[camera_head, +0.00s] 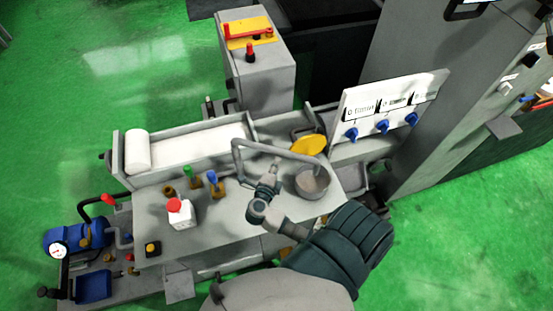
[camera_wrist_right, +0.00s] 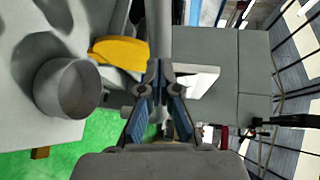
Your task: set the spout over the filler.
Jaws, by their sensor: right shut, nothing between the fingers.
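The spout (camera_head: 282,153) is a grey bent pipe. In the head view it rises from the bench and runs right, its far end overlapping the upper rim of the filler. The filler (camera_head: 312,184) is a round grey cup on the bench. In the right wrist view the filler (camera_wrist_right: 70,88) is at left, and a grey pipe (camera_wrist_right: 158,30), apparently the spout, comes down to the fingertips. My right gripper (camera_head: 275,165) is shut and empty, just below the spout; it also shows in the right wrist view (camera_wrist_right: 159,68). Contact cannot be told. My left gripper is not in view.
A yellow disc (camera_head: 309,145) stands behind the filler. A white panel with blue knobs (camera_head: 382,127) is at the back right. A white box with a red button (camera_head: 180,213) and small coloured levers (camera_head: 212,177) stand on the left of the bench.

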